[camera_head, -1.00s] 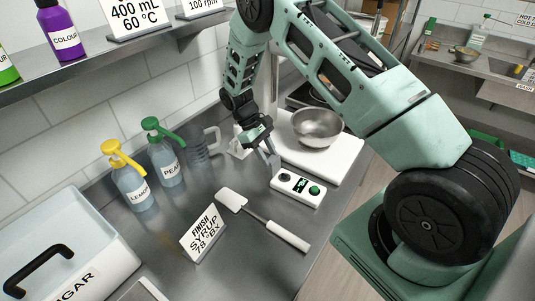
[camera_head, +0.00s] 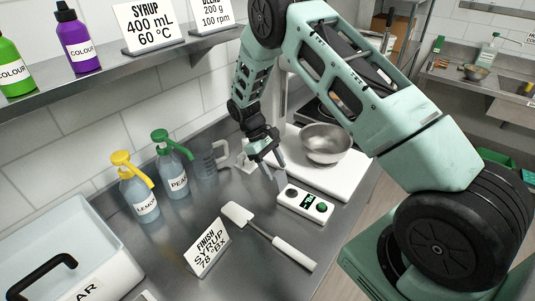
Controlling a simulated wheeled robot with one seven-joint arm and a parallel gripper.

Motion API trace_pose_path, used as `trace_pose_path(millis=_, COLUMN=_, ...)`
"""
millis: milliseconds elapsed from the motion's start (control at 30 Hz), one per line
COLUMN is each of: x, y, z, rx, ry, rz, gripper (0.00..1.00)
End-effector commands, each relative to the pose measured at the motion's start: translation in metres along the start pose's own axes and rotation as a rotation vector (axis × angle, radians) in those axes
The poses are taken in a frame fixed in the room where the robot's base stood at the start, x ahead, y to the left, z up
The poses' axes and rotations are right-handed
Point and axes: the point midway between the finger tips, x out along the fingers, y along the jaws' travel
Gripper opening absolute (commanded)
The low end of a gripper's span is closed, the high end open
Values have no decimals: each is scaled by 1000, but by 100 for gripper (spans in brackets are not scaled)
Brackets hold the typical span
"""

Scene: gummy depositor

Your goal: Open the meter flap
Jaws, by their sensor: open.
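The meter (camera_head: 305,204) is a small white box on the steel counter, with a dark display, a green round button at its right end and a dark round part at its left end. I cannot make out which part is the flap or whether it is raised. My gripper (camera_head: 277,172) points down just behind and left of the meter's left end. It is open with nothing between its fingers, and it appears apart from the meter.
A steel bowl (camera_head: 326,143) sits on a white board (camera_head: 345,182) behind the meter. Pump bottles (camera_head: 174,180) and a clear jug (camera_head: 208,163) stand left. A shelf (camera_head: 120,62) overhangs the back-left.

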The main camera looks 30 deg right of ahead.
Motion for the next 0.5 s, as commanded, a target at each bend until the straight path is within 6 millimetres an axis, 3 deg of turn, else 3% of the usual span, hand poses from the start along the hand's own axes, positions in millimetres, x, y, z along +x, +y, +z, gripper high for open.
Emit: trace_pose_path(millis=500, x=-95, y=0, z=-2, rx=1, ry=3, rz=1, gripper=58)
